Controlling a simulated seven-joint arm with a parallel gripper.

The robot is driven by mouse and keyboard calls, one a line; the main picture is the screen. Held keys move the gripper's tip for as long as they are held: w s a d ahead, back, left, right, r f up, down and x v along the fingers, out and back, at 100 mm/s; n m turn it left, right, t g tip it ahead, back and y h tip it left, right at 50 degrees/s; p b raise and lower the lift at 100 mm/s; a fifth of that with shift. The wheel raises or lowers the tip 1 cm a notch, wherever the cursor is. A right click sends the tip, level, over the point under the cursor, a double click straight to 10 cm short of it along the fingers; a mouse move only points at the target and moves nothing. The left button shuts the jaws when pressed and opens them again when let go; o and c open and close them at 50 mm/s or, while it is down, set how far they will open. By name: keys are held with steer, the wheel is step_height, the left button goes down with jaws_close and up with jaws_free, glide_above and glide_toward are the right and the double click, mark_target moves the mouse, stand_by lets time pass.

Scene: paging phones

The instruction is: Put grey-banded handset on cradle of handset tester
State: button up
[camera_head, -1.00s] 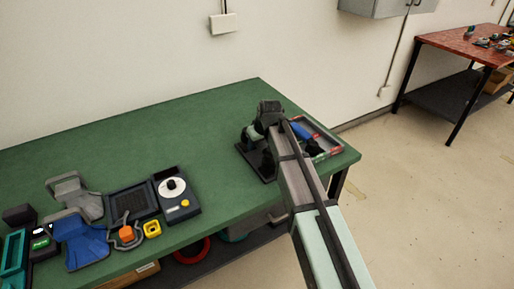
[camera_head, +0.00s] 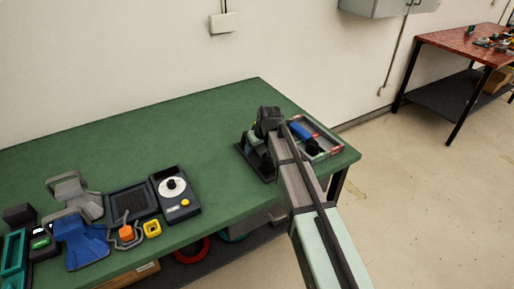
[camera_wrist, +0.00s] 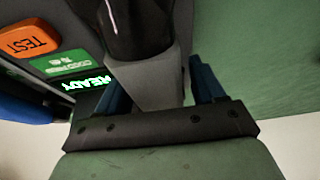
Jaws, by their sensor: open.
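The handset tester shows at the left of the wrist view, with an orange TEST button (camera_wrist: 30,38), a green label (camera_wrist: 62,62) and a display (camera_wrist: 84,83) lit READY. In the head view, the tester's dark base (camera_head: 258,168) shows beside my arm. The handset (camera_wrist: 140,25) is a dark, glossy piece at the top of the wrist view, with a grey block-like part below it. My gripper (camera_wrist: 158,76) is open, its blue fingers on either side of the grey part. A gap shows at the right finger. My wrist hides how the handset sits on the cradle.
A grey tray with red corners (camera_head: 335,151) holds a blue-and-black handset (camera_head: 302,132) right of my arm. A device with a white dial (camera_head: 175,190), a blue stand (camera_head: 82,240) and other parts fill the bench's left front. The green bench (camera_head: 150,130) is clear in its middle and back.

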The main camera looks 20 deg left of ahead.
steer(key=shift+r, duration=0.1)
steer(key=v, duration=1.2)
stand_by(1.3)
